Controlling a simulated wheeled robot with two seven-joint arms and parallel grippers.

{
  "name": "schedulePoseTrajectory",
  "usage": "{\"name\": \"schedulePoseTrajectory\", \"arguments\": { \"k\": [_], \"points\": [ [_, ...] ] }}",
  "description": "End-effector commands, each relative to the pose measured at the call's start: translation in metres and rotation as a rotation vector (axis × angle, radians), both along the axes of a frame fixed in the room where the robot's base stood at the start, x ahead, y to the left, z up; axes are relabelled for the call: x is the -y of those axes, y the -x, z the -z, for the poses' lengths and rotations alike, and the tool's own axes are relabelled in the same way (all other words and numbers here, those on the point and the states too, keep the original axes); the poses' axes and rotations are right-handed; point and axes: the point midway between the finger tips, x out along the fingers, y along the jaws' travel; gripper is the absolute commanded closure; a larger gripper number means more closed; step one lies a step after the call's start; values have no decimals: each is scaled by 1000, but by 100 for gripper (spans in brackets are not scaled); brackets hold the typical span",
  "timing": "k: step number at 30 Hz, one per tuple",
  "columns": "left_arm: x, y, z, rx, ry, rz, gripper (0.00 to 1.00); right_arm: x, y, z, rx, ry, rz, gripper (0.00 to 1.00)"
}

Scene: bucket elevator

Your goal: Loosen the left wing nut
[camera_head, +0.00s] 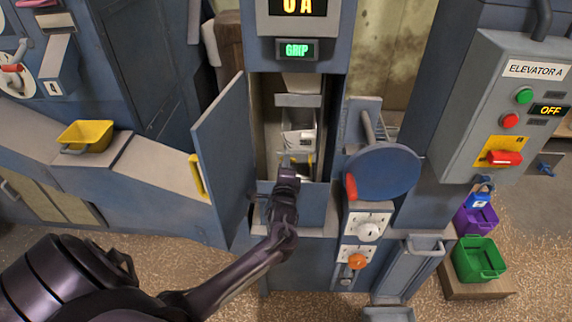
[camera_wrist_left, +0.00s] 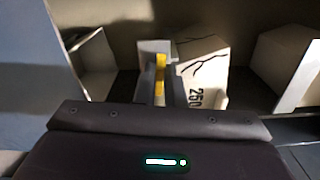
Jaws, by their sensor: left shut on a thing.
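My left gripper (camera_head: 287,164) reaches through the open hatch in the blue elevator casing, just below and in front of a white bucket (camera_head: 298,128). In the left wrist view the gripper (camera_wrist_left: 161,88) is shut on a small yellow piece (camera_wrist_left: 160,66), which looks like the left wing nut. The piece is in front of the white bucket (camera_wrist_left: 207,68), which carries dark crack lines and the marking "250". The fingers and the gripper body hide most of the piece and its bolt. A second wing nut cannot be made out. My right gripper is not in view.
The blue hatch door (camera_head: 222,150) stands open to the left of my forearm. A round blue cover (camera_head: 382,172) with a red handle is to the right. The control box (camera_head: 500,110) reads "ELEVATOR A" and "OFF". A yellow bin (camera_head: 86,135) sits on the left ledge.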

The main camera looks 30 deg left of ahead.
Motion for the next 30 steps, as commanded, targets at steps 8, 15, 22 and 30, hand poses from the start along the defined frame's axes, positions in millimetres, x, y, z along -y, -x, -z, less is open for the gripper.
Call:
{"name": "schedulePoseTrajectory", "arguments": {
  "k": [8, 15, 22, 30],
  "points": [
    [-1, 0, 0, 44, 71, -2, 100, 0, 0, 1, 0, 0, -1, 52],
    [-1, 0, 0, 52, 84, -2, 100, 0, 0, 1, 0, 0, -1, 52],
    [-1, 0, 0, 51, 83, -2, 100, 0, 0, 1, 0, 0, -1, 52],
    [-1, 0, 0, 51, 83, -1, 69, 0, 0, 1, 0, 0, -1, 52]
  ]
}}
